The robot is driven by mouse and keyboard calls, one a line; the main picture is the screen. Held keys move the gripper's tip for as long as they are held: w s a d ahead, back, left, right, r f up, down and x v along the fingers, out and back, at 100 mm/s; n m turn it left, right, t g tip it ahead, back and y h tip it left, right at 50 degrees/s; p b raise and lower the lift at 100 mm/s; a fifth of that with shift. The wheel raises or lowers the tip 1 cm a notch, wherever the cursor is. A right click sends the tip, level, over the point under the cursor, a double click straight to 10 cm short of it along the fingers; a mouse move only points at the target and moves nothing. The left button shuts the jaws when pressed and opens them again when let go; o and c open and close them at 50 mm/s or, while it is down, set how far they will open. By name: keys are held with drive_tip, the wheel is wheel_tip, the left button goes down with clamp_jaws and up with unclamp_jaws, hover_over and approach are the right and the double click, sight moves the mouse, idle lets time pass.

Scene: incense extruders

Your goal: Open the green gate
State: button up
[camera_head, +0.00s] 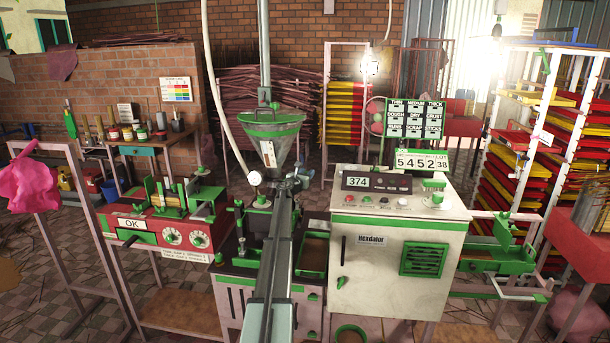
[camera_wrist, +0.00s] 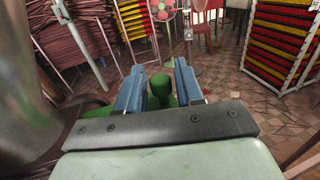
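My gripper (camera_head: 299,174) is just right of the hopper cone's lower part in the head view. In the wrist view my gripper (camera_wrist: 160,84) has its two blue fingers apart, one on each side of a green knob (camera_wrist: 161,87). The knob stands upright on a green part below it; I cannot tell whether either finger touches it. This green part may be the gate, but the frames do not show this clearly. The metal hopper (camera_head: 268,135) has a green rim. My arm hides much of what lies below the hopper.
A white control cabinet (camera_head: 385,255) with a green vent stands close on the right. A red machine (camera_head: 160,222) with dials stands on the left. A green-edged tray (camera_head: 314,254) lies between my arm and the cabinet. Racks of red and yellow trays (camera_head: 540,150) stand at the right.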

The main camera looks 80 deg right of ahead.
drive_tip(key=shift+o, duration=0.5)
drive_tip(key=shift+a, duration=0.15)
drive_tip(key=v, duration=1.3)
drive_tip(key=shift+a, duration=0.25)
drive_tip(key=shift+w, duration=0.2)
